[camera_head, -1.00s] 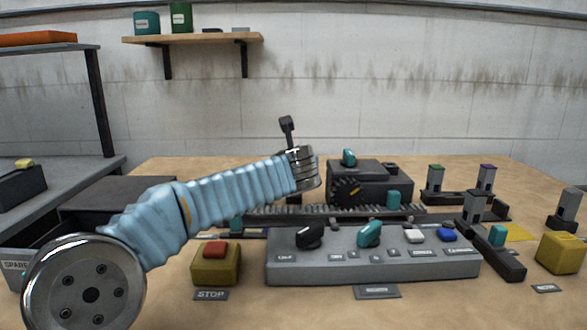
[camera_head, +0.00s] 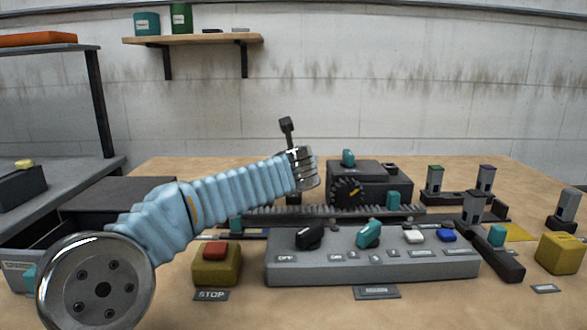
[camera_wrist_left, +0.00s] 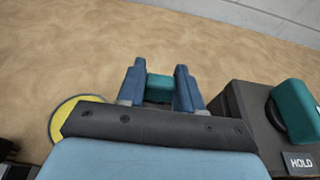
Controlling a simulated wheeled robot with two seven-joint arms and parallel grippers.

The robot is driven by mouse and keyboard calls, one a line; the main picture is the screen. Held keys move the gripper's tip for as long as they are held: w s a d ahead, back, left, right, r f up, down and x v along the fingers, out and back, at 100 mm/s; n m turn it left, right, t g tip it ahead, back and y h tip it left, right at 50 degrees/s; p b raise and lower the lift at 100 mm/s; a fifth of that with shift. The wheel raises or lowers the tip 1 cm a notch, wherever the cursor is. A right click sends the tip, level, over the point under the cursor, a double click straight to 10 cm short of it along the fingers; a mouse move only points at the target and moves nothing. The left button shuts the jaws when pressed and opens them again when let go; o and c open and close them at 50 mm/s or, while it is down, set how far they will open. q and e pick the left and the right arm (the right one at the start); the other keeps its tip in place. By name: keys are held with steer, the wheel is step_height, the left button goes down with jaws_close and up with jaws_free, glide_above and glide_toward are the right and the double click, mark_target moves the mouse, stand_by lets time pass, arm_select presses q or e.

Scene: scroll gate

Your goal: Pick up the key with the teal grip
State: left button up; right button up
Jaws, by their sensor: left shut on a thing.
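In the left wrist view, a small teal block, seemingly the grip of the key (camera_wrist_left: 159,89), sits between the two blue fingers of my left gripper (camera_wrist_left: 160,76). The gripper is shut on it. The rest of the key is hidden below the grip and behind the gripper body. In the head view, my left arm reaches from the lower left to its metal wrist near the dark box; the fingers and the held grip are hidden there. My right gripper is in neither view.
Right of the gripper is a dark box (camera_wrist_left: 244,115) with a large teal knob (camera_wrist_left: 295,110) and a HOLD label. Bare tabletop lies behind the gripper.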

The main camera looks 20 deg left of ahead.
arm_select(q)
step_height(320, 180, up, 3)
steer(key=shift+r+p, duration=0.1)
steer(key=shift+p, duration=0.4)
steer(key=s+a+r, duration=0.1)
steer(key=s+r, duration=0.8)
steer(key=s, duration=0.5)
steer(key=shift+a+r+p, duration=0.2)
steer(key=shift+r+p, duration=0.1)
steer(key=shift+r, duration=0.05)
